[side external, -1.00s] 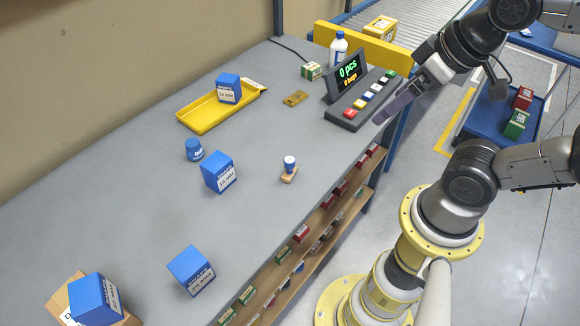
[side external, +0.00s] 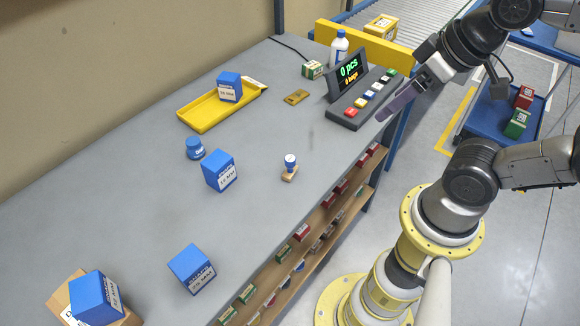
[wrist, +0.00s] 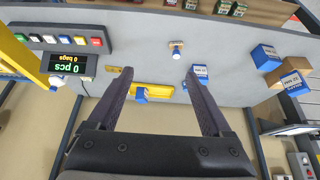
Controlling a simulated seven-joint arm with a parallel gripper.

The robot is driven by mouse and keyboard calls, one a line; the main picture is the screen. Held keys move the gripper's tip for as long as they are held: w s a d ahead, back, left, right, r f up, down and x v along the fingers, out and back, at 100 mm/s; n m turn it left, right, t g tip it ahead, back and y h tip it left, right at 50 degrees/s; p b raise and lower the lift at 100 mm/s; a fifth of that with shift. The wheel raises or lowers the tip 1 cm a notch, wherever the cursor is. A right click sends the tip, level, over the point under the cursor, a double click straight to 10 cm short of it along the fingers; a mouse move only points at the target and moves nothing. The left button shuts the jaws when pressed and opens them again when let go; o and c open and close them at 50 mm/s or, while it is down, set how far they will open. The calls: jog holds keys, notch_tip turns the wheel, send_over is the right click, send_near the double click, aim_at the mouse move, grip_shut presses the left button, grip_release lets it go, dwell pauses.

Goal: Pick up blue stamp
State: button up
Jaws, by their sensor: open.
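The blue stamp (side external: 290,161) stands upright on the grey table, with a blue knob on top and a wooden base. It also shows in the wrist view (wrist: 176,47), beyond and between my fingertips. My gripper (side external: 382,117) is in the air at the right of the table, by the button panel, well to the right of the stamp. In the wrist view my gripper (wrist: 160,75) is open, with its two dark fingers apart and nothing held between them.
Blue boxes (side external: 219,171) stand on the table left of the stamp, with a small blue jar (side external: 195,148) near one. A yellow tray (side external: 208,111) holds another box. The button panel (side external: 360,101) and a white bottle (side external: 339,48) are at the back. Table around the stamp is clear.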

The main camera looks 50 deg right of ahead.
jog(key=shift+c, duration=0.8)
